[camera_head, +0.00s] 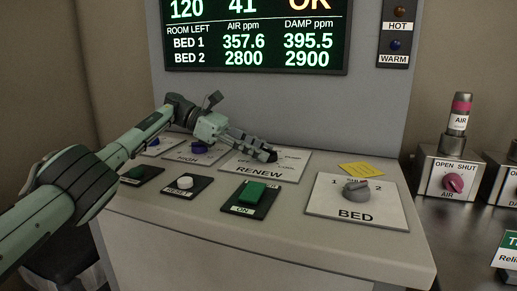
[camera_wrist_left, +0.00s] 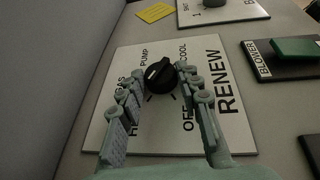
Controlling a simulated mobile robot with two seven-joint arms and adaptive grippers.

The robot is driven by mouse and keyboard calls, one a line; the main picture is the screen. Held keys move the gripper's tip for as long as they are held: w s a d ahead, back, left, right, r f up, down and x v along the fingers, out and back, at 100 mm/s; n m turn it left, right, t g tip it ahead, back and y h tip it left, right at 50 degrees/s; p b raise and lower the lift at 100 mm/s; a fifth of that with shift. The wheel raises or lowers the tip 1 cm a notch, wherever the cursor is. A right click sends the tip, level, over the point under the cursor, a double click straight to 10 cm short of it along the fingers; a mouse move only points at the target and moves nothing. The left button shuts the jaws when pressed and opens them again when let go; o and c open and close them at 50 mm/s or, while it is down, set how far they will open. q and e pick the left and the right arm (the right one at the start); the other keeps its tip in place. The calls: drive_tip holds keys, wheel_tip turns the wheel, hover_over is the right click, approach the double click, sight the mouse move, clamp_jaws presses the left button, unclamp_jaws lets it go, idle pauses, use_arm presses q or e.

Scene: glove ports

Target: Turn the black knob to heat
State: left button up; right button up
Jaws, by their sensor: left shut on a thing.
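The black knob (camera_wrist_left: 160,76) sits on the white RENEW plate (camera_wrist_left: 215,135) in the left wrist view. PUMP, COOL, OFF and a partly hidden GAS label stand around it. A label starting with HE, at lower left, is partly covered by a finger. A pale line shows on the knob, but I cannot tell which label it points to. My left gripper (camera_wrist_left: 158,80) is shut on the black knob, one finger on each side. In the head view my left gripper (camera_head: 266,153) reaches over the RENEW plate (camera_head: 290,163) and mostly hides the knob. My right gripper is not in view.
A grey BED knob (camera_head: 356,191) stands to the right, with a yellow note (camera_head: 361,169) behind it. A green button (camera_head: 251,193) and a white RESET button (camera_head: 185,181) lie in front. The display (camera_head: 255,35) rises behind the panel.

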use_arm(q)
drive_tip(key=shift+f, duration=0.15)
drive_tip(key=o, duration=1.2)
